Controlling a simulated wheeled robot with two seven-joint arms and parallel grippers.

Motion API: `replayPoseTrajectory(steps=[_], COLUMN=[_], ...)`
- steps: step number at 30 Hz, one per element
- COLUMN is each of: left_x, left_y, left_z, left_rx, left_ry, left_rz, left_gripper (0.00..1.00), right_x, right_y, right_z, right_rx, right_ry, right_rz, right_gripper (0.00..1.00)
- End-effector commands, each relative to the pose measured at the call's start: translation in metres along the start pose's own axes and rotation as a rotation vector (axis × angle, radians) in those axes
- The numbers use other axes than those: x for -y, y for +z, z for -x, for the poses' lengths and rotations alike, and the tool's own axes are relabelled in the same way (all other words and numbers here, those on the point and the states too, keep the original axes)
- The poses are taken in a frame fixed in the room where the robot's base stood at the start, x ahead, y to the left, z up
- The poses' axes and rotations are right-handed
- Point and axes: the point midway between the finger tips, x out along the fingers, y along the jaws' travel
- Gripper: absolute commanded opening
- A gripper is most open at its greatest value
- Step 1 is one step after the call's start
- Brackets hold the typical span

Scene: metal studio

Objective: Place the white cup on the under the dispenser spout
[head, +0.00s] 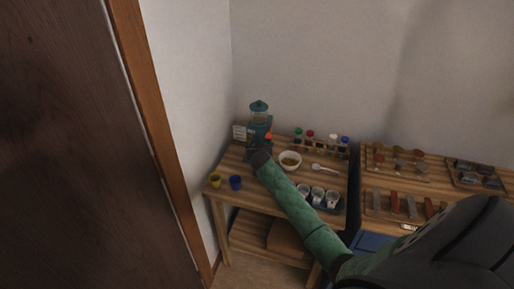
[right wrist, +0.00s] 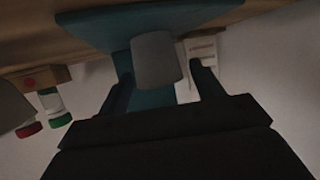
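The teal dispenser (head: 260,123) with a clear top stands at the back left of the wooden table. My right gripper (head: 262,158) is in front of its base. In the right wrist view, the white cup (right wrist: 156,58) looks grey in shadow and appears inverted, against the dispenser's teal base (right wrist: 98,28). The cup lies between the tips of my right gripper (right wrist: 160,69). The fingers are apart, with a gap showing on each side of the cup. The head view hides this cup behind the gripper. My left gripper is not in view.
A bowl (head: 290,160), a white spoon (head: 324,168), a tray with white cups (head: 318,195) and capped bottles (head: 310,138) stand to the right. Yellow (head: 215,181) and blue (head: 235,183) cups stand front left. A white card (head: 240,132) stands beside the dispenser.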

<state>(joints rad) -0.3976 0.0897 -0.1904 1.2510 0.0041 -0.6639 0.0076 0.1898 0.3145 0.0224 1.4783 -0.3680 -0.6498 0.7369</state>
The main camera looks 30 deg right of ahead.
Motion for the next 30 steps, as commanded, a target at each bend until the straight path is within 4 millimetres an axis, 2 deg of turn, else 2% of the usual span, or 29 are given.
replayPoseTrajectory(steps=[10,17,18,20,27,30], left_x=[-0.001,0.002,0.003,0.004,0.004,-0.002], left_y=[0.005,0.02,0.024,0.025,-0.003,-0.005], left_z=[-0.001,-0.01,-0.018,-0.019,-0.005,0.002], left_rx=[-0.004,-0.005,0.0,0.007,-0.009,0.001], left_ry=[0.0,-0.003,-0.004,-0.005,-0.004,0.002], left_rz=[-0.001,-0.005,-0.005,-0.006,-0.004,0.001], left_gripper=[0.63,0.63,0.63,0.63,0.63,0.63], right_x=[0.0,0.0,0.001,0.001,0.0,0.0], right_y=[-0.005,-0.013,-0.009,-0.009,-0.009,-0.009], right_z=[0.002,0.005,0.008,0.012,0.032,0.044], right_rx=[0.0,0.0,0.001,0.0,0.0,-0.001], right_ry=[0.0,0.0,-0.001,-0.001,0.0,0.0], right_rz=[0.001,0.0,-0.001,0.0,-0.001,0.0], right_gripper=[0.66,0.66,0.66,0.66,0.66,0.66])
